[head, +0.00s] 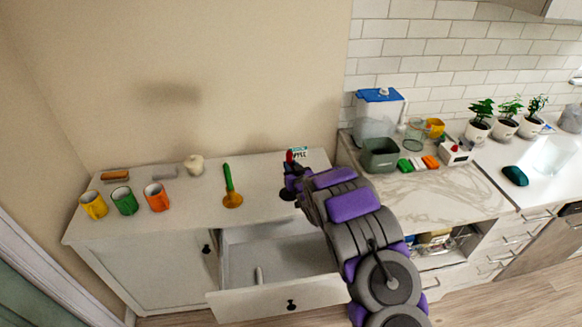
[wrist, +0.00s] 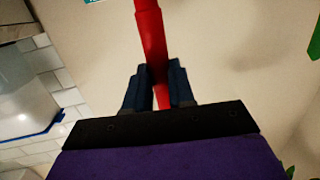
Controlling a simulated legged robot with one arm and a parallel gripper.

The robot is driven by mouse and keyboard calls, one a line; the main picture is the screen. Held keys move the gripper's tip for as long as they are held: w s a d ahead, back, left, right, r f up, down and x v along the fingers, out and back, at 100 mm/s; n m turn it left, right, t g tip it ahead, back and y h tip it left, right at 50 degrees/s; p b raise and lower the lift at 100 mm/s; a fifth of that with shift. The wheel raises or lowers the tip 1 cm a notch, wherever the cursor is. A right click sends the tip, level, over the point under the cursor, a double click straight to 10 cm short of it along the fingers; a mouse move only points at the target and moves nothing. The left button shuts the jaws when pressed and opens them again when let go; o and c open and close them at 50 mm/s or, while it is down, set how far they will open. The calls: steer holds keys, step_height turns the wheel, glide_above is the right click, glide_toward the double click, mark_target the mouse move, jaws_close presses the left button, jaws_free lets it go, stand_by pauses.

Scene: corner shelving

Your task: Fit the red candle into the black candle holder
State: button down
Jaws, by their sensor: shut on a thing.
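My gripper (head: 290,172) is over the right part of the white cabinet top. It is shut on the red candle (wrist: 150,40), which shows between the two dark fingers in the wrist view. In the head view only a small red tip of the candle (head: 289,156) shows above the gripper. A dark shape lies just below the gripper in the head view; I cannot tell whether it is the black candle holder or part of my gripper. The holder is not clearly seen in the wrist view.
Yellow, green and orange mugs (head: 157,197) stand farther left. A small card (head: 299,152) is behind the gripper. The drawer (head: 280,298) below is open. A counter with a grey bin (head: 380,155) is right.

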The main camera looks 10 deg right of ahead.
steer(key=shift+f, duration=1.35)
steer(key=c, duration=0.9)
jaws_free()
steer(key=p+v, duration=0.2)
steer(key=v, duration=1.5)
steer(key=shift+s, duration=0.15)
